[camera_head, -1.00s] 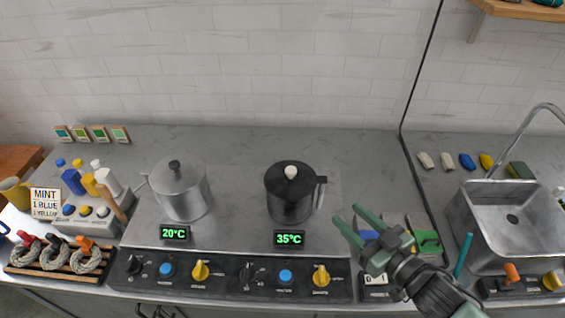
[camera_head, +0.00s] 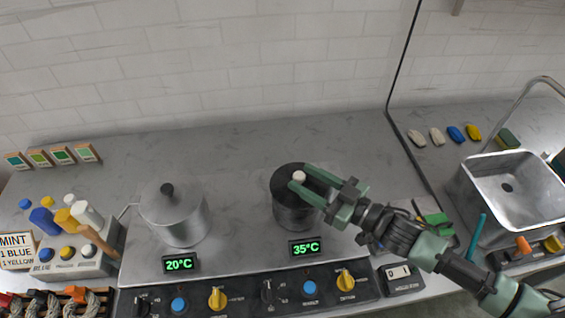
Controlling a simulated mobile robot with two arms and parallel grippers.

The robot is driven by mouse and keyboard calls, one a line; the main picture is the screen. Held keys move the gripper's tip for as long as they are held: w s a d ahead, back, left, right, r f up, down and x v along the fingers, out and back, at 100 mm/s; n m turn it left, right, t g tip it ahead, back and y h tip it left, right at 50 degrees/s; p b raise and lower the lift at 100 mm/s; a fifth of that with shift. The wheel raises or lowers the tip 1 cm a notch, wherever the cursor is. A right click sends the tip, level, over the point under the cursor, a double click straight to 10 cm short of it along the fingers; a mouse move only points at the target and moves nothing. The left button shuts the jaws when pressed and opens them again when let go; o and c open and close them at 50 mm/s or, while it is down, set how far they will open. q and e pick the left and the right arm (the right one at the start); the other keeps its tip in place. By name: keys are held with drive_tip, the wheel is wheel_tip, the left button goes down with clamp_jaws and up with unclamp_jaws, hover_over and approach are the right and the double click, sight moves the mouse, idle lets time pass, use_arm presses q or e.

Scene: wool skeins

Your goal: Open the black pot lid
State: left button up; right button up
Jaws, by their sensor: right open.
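The black pot (camera_head: 290,216) stands on the right side of the stove, behind a display reading 35°C. My right gripper (camera_head: 300,180) is open, reaching in from the right over the lid. Its fingertips are at the knob, one on the far side and one on the near side as seen here. I cannot tell whether they touch it. The gripper hides the right part of the lid and the pot's handle. My left gripper is not in view.
A silver lidded pot (camera_head: 175,217) stands to the left, its display reading 20°C. Knobs and buttons line the control panel (camera_head: 245,297) in front. A bottle rack (camera_head: 68,262) is at the left, a sink (camera_head: 510,190) at the right. The counter behind the pots is clear.

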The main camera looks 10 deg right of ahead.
sight(289, 178)
drive_tip(key=x, duration=0.2)
drive_tip(key=shift+w+a+r+p, duration=0.2)
drive_tip(key=shift+r+p, duration=0.1)
drive_tip(key=shift+p, duration=0.1)
drive_tip(key=shift+f+x, duration=0.2)
drive_tip(key=shift+x, duration=0.95)
drive_tip(key=shift+w+a+f, duration=0.1)
drive_tip(key=shift+w+a, duration=0.1)
drive_tip(key=shift+a, duration=0.05)
drive_tip(key=shift+d, duration=0.1)
drive_tip(key=c, duration=0.9)
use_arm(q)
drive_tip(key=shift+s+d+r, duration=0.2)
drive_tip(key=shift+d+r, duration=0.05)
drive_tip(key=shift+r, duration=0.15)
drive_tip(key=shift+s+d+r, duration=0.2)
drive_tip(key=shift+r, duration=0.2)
use_arm(e)
clamp_jaws()
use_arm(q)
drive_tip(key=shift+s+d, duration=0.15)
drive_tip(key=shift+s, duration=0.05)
